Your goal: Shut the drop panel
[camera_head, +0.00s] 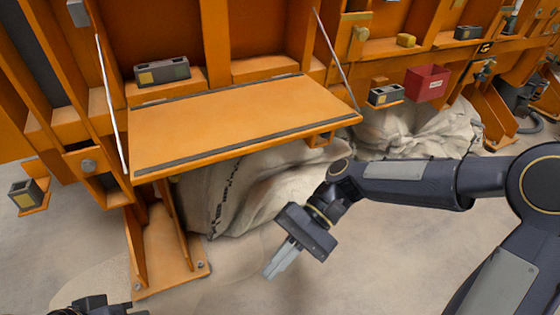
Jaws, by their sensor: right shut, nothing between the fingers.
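The drop panel (240,118) is an orange shelf-like board with dark strips along its long edges. It is folded down and juts out from the orange frame. A thin stay at the left (108,105) and another at the right (338,60) run from the frame to its outer corners. My right gripper (275,268) is shut and empty. It is in front of and below the panel's front edge, pointing down and left, apart from the panel. At the bottom left edge a dark piece (95,306) shows, likely my left arm; its fingers cannot be made out.
Pale sacks (250,190) lie under the panel, with more (415,130) to the right. An orange support foot (170,255) stands at the left. A grey block (162,72) sits behind the panel. A red box (427,82) is at the right. The floor in front is clear.

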